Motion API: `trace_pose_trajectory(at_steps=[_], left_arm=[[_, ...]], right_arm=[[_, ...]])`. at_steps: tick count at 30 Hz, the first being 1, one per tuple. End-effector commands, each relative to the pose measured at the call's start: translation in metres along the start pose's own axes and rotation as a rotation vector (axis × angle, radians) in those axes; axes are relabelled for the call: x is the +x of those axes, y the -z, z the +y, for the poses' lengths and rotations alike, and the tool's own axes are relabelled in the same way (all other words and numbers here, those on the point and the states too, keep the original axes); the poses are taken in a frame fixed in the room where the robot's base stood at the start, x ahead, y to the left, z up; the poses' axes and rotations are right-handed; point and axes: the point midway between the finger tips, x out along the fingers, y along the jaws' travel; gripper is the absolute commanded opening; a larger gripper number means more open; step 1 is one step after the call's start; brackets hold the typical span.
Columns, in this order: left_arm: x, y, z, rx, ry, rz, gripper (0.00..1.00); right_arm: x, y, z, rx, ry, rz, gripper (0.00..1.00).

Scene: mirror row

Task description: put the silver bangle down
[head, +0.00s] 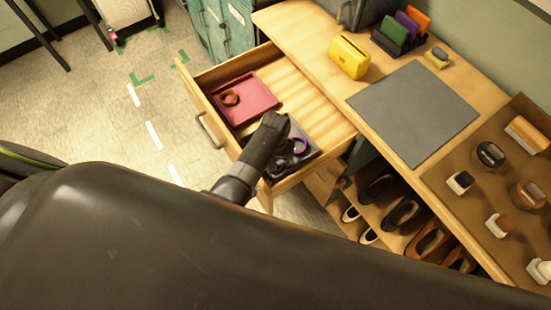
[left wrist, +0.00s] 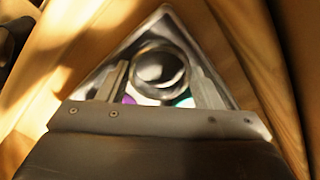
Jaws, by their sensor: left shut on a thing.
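My left gripper (left wrist: 160,82) is shut on the silver bangle (left wrist: 160,68), a shiny ring between its two fingers in the left wrist view. Behind it lies a grey tray (left wrist: 150,24), with bits of purple and teal showing just below the bangle. In the head view my left gripper (head: 277,128) is over the grey tray (head: 312,162) in the open drawer. A purple ring (head: 301,146) shows beside it there. I cannot tell whether the bangle touches the tray. In the head view the bangle is not clearly seen. My right gripper is not in view.
The open wooden drawer (head: 325,112) also holds a red tray (head: 258,95) with a brown ring (head: 230,98). On the counter are a grey mat (head: 412,112), a yellow holder (head: 349,57) and a brown display board (head: 470,190). Shoes (head: 378,187) stand on shelves below.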

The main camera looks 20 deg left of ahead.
Motion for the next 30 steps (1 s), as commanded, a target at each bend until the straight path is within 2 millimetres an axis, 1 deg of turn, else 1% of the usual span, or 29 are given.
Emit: trace_pose_trajectory(at_steps=[3,10,14,15,17,25,30], left_arm=[[0.006,0.000,0.000,-0.001,0.000,0.000,0.37],[0.006,0.000,0.000,-0.001,-0.001,0.001,0.37],[0.010,0.000,0.000,0.000,0.000,0.001,0.37],[0.010,0.000,0.000,0.000,-0.001,0.002,0.62],[0.009,0.000,0.000,0.000,-0.001,0.002,0.68],[0.008,0.000,0.000,0.000,0.000,0.001,0.68],[-0.003,0.001,0.001,0.000,-0.001,0.004,0.68]], right_arm=[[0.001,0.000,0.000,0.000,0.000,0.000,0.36],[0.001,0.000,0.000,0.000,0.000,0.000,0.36],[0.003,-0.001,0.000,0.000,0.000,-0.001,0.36],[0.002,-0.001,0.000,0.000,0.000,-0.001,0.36],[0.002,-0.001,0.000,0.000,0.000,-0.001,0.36],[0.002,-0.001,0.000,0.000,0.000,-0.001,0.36],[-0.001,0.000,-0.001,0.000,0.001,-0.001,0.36]])
